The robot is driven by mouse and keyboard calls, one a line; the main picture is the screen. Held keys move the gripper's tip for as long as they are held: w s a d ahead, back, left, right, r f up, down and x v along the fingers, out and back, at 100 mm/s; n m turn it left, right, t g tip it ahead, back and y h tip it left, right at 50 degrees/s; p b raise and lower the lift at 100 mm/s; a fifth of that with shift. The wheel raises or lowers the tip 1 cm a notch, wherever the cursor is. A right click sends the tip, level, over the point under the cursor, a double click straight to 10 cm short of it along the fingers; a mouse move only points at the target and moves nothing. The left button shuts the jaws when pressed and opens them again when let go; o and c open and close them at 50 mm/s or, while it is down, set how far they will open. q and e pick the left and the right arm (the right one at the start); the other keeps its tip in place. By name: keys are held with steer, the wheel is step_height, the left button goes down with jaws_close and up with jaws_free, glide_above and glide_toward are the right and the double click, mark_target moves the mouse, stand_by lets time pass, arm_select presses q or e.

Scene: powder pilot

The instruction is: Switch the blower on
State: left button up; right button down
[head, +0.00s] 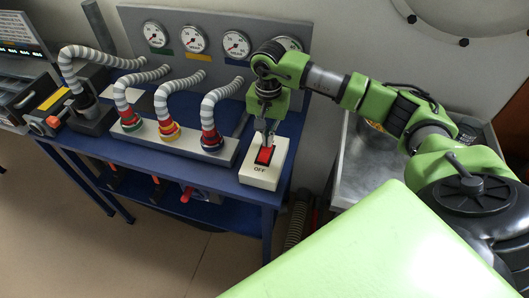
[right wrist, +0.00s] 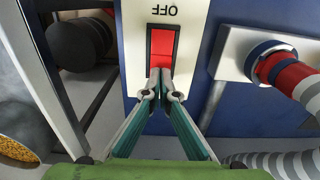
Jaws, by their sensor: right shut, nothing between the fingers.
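A white switch box (head: 262,181) with a red rocker (head: 264,156) and the word OFF below it sits at the right end of the blue table. My right gripper (head: 265,141) points down over it, shut and empty. In the right wrist view the closed fingertips (right wrist: 161,76) lie over the end of the red rocker (right wrist: 162,46) away from the OFF label. I cannot tell whether they touch it. Part of the rocker is hidden behind the fingers. The blower cannot be made out for certain. My left gripper is not in view.
A white manifold (head: 185,142) with several ribbed grey hoses on coloured fittings stands left of the box. Behind is a grey panel (head: 205,20) with gauges. A grey metal surface (head: 362,165) is on the right. A dark round thing (right wrist: 75,45) shows beside the table.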

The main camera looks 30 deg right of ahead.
steer(key=shift+f+b, duration=0.5)
steer(key=shift+f, duration=0.05)
steer(key=shift+r+p, duration=1.05)
steer(key=shift+r, duration=1.05)
step_height(320, 180, up, 12)
steer(key=shift+f, duration=0.1)
